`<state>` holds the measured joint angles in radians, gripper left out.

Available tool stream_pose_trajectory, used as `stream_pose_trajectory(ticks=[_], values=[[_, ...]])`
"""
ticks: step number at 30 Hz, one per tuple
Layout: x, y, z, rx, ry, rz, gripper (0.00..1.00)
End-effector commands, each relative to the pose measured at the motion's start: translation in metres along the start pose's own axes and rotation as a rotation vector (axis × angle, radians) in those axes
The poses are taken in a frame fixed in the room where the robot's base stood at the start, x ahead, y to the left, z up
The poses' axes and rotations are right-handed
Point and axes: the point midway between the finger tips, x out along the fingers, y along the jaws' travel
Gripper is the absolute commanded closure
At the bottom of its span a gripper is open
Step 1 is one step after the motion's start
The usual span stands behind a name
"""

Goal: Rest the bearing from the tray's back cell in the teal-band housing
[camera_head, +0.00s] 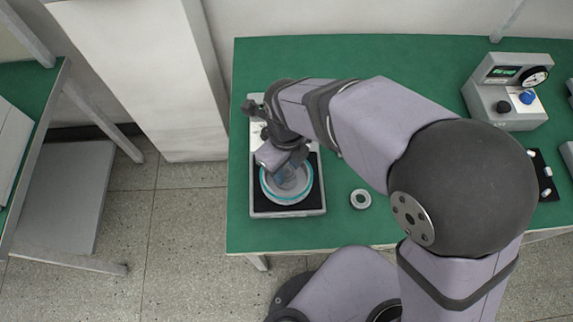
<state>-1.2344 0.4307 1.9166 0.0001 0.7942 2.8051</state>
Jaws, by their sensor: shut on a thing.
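The teal-band housing (266,196) is a round pale part with a teal ring, lying on the dark pad of a fixture at the left of the table. My gripper (287,174) points down over the housing and is shut on a part, taken to be the bearing. The fingers and wrist mostly hide this part, and I cannot tell whether it touches the housing. The tray's back cell is not clearly visible, since my arm covers much of the middle of the table.
A grey ring (353,199) lies on the green table (350,55) right of the fixture (314,208). A grey box with a gauge and knobs (492,106) stands at the right. A black holder (537,160) with small white pieces is near the right edge. The back of the table is clear.

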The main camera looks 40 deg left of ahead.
Motion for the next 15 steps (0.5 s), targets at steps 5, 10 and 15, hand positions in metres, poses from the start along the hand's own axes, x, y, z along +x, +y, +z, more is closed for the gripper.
stream_pose_trajectory(ticks=[5, 10, 15], values=[[0.005, 0.000, 0.000, 0.000, 0.000, 0.000, 0.95], [0.011, 0.000, 0.000, 0.000, 0.000, 0.000, 0.95], [0.013, 0.000, 0.000, 0.000, 0.000, 0.000, 0.95]])
